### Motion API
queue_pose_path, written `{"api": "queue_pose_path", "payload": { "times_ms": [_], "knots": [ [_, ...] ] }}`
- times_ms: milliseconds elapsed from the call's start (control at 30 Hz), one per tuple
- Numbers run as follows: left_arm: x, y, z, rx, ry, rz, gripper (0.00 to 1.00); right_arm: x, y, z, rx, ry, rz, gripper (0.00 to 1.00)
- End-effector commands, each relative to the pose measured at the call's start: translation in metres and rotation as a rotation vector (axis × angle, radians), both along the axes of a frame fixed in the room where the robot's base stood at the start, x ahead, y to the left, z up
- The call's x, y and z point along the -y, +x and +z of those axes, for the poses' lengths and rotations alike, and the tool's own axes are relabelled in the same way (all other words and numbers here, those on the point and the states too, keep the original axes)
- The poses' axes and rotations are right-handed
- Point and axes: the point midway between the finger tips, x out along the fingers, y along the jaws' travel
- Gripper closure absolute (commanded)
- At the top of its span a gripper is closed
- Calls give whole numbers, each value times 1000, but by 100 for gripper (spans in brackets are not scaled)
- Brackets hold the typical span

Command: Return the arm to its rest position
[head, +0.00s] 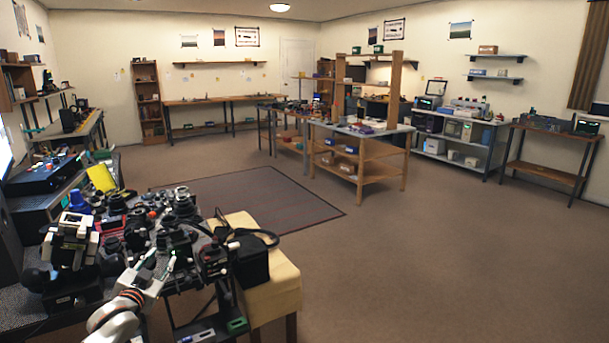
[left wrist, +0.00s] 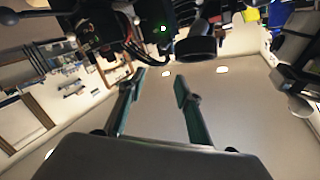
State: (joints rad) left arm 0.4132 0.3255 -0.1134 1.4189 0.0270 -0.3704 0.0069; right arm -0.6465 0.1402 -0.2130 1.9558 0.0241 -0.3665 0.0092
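My left arm, white with dark and orange rings, comes in at the bottom left of the head view. Its left gripper (head: 160,264) is over the front of the cluttered workbench (head: 20,318), close to dark lens and camera parts (head: 183,207). In the left wrist view the two greenish fingers of this gripper (left wrist: 161,78) stand apart with nothing between them. A dark round lens part (left wrist: 195,49) shows beyond the fingertips, apart from them. My right gripper is in neither view.
A black bag-like object (head: 250,260) sits on a cream-topped stand (head: 285,283) right of the bench. A yellow item (head: 101,177) and a blue item (head: 79,199) are farther back on the bench. Open carpet floor (head: 420,260) lies to the right. A shelved table (head: 365,175) stands mid-room.

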Motion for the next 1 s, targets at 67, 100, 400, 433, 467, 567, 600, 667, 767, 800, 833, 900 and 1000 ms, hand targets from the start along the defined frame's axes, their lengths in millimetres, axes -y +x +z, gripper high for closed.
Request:
{"api": "queue_pose_path", "payload": {
  "times_ms": [67, 100, 400, 433, 467, 567, 600, 667, 767, 800, 833, 900, 1000],
  "knots": [
    [16, -21, -34, -37, -10, -21, 66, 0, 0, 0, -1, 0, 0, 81],
    [24, -32, -50, -56, -15, -31, 66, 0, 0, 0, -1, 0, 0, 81],
    [100, -162, -179, -234, -89, -117, 66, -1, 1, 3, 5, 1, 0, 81],
    [108, -178, -191, -254, -99, -124, 66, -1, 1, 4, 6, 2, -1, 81],
    [115, -194, -201, -272, -110, -131, 66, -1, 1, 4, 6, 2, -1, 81],
    [140, -251, -232, -337, -148, -152, 66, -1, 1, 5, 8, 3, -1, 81],
    [150, -275, -242, -363, -165, -158, 66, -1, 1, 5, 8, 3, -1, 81],
    [163, -309, -255, -401, -191, -167, 66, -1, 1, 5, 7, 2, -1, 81],
    [181, -362, -269, -456, -231, -174, 66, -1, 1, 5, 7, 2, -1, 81],
    [187, -380, -273, -476, -245, -175, 66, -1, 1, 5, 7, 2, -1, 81],
    [191, -392, -275, -490, -255, -176, 66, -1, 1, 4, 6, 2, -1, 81],
    [199, -415, -278, -514, -274, -177, 66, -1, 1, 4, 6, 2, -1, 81],
    [205, -437, -279, -537, -293, -176, 66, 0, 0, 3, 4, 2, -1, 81]
  ]
}}
